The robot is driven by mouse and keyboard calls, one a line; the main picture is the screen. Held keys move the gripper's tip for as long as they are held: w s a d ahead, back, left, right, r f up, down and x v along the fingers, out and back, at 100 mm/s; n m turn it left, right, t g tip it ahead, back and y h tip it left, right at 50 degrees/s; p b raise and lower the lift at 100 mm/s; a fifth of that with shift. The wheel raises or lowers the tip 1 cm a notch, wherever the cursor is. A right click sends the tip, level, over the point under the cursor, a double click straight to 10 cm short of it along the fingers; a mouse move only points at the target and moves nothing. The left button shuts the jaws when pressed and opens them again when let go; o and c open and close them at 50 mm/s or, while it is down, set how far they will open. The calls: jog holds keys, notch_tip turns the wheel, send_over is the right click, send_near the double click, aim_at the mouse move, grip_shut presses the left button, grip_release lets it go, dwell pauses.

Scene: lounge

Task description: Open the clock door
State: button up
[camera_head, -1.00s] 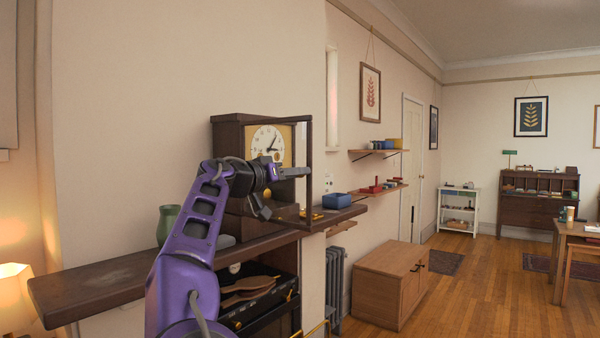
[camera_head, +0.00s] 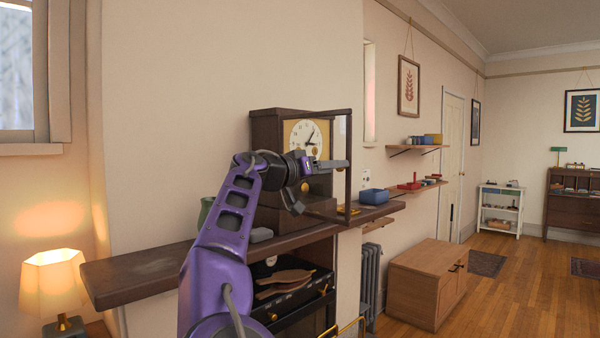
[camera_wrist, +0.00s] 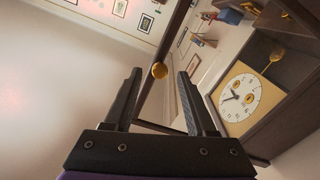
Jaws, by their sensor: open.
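The dark wooden clock (camera_head: 268,128) stands on the wall shelf, with its white dial (camera_head: 306,138) visible. Its glazed door (camera_head: 349,170) stands swung out from the case, towards the right. The dial also shows there at right (camera_wrist: 240,97). I cannot tell whether either finger touches the door.
The dark shelf (camera_head: 140,277) runs below the clock, with a green vase (camera_head: 206,209) partly behind my arm. A blue box (camera_head: 374,196) stands right of the door. A lit lamp (camera_head: 52,283) is at lower left. Floor (camera_head: 484,300) is clear at right.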

jog(key=b+v, duration=0.1)
jog(key=v, duration=1.4)
jog(key=shift+s, duration=0.25)
jog(key=shift+a+r, duration=0.1)
